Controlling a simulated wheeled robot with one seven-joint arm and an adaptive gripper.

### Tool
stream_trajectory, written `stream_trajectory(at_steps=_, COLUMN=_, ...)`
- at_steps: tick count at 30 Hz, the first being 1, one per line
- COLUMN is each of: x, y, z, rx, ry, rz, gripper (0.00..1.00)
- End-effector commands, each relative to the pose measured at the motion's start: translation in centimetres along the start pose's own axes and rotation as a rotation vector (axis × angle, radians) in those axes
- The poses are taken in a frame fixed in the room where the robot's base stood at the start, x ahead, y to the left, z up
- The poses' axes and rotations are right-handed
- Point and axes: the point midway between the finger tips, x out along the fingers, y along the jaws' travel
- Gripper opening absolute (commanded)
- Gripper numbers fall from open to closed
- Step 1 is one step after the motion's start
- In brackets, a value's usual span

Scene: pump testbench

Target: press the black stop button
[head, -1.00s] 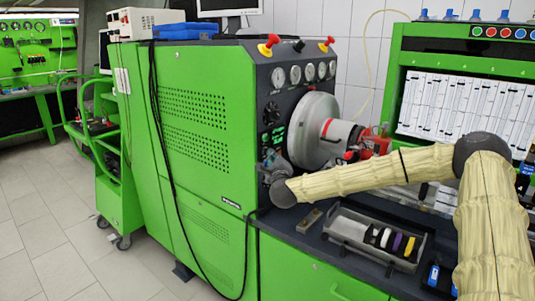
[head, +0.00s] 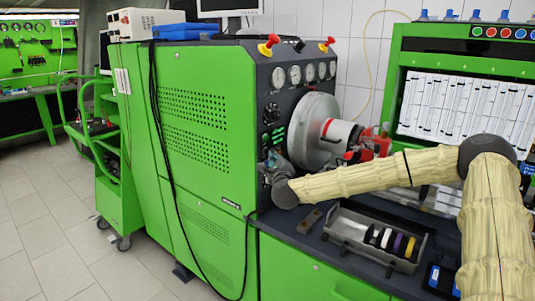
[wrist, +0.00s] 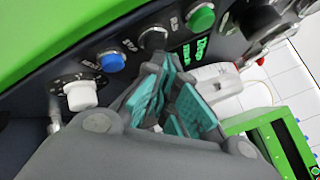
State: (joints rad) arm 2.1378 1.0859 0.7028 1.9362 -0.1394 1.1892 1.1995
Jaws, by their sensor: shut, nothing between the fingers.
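In the wrist view the black button (wrist: 154,38) sits on the dark panel between a blue button (wrist: 112,62) and a green button (wrist: 201,18). My gripper (wrist: 163,68) has teal finger pads, is shut and empty, and its tips are at the lower edge of the black button in the picture. I cannot tell whether they touch it. In the head view my gripper (head: 274,160) is close to the front of the dark control panel, left of the large grey disc. The black button cannot be made out there.
A white knob (wrist: 80,95) is left of the blue button. The grey disc (head: 314,130) with a red and white part stands close right of my gripper. A grey tray (head: 350,225) with coloured items lies on the bench below my arm.

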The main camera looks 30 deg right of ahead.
Motion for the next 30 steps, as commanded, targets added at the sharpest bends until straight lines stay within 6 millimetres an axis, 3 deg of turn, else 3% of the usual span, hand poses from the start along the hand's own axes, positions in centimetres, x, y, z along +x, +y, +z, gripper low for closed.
stream_trajectory(at_steps=17, x=-0.7, y=-0.6, z=-0.6, rx=0.0, ry=0.001, rz=-0.001, gripper=0.0)
stream_trajectory(at_steps=30, x=-3.0, y=-2.2, z=-2.3, rx=0.001, ry=0.002, rz=-0.001, gripper=0.0)
